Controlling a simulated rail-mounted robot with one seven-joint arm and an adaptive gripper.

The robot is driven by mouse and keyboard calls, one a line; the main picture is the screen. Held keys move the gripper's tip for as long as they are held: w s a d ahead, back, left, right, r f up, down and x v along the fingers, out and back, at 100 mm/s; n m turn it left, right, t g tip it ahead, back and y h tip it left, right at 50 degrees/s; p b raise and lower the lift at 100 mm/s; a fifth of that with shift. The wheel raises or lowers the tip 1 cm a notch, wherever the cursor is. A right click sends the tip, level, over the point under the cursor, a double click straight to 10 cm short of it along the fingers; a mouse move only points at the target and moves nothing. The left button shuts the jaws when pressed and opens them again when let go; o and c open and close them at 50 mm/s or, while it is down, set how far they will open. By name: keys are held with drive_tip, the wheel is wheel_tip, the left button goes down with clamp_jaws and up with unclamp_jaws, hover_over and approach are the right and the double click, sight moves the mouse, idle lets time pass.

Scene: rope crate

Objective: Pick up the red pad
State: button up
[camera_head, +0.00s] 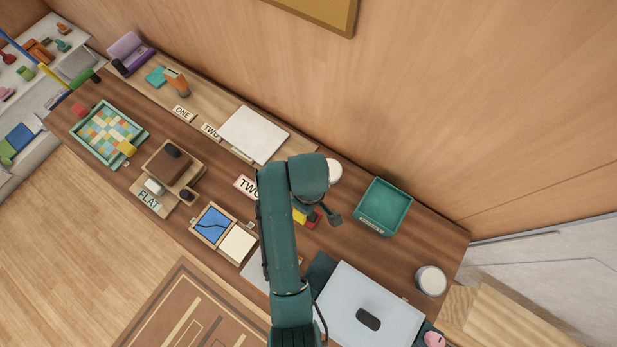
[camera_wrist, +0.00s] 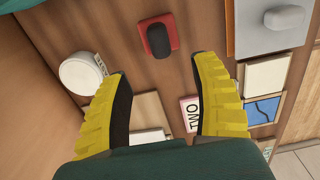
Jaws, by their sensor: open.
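The red pad (camera_wrist: 147,47) lies on the wooden table, beyond my fingertips at the top middle of the wrist view. A dark grey oblong object (camera_wrist: 160,38) rests on it and hides part of its surface. In the head view a small bit of the red pad (camera_head: 312,225) shows beside my arm. My gripper (camera_wrist: 160,70) is open, with its yellow fingers wide apart and nothing between them. In the head view my arm hides most of the gripper; a bit of yellow finger (camera_head: 299,215) shows close to the pad.
A white round container (camera_wrist: 80,76) stands left of the pad in the wrist view. A grey board with an oval block (camera_wrist: 284,17) and a TWO card (camera_wrist: 190,113) lie to the right. A green bin (camera_head: 385,205) and a white jar (camera_head: 430,281) stand at the table's right end.

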wheel_tip(320, 180, down, 6)
drive_tip(key=shift+r, duration=0.15)
wheel_tip(320, 180, down, 5)
drive_tip(key=shift+s+d+f, duration=0.1)
drive_tip(key=shift+d, duration=0.05)
clamp_jaws()
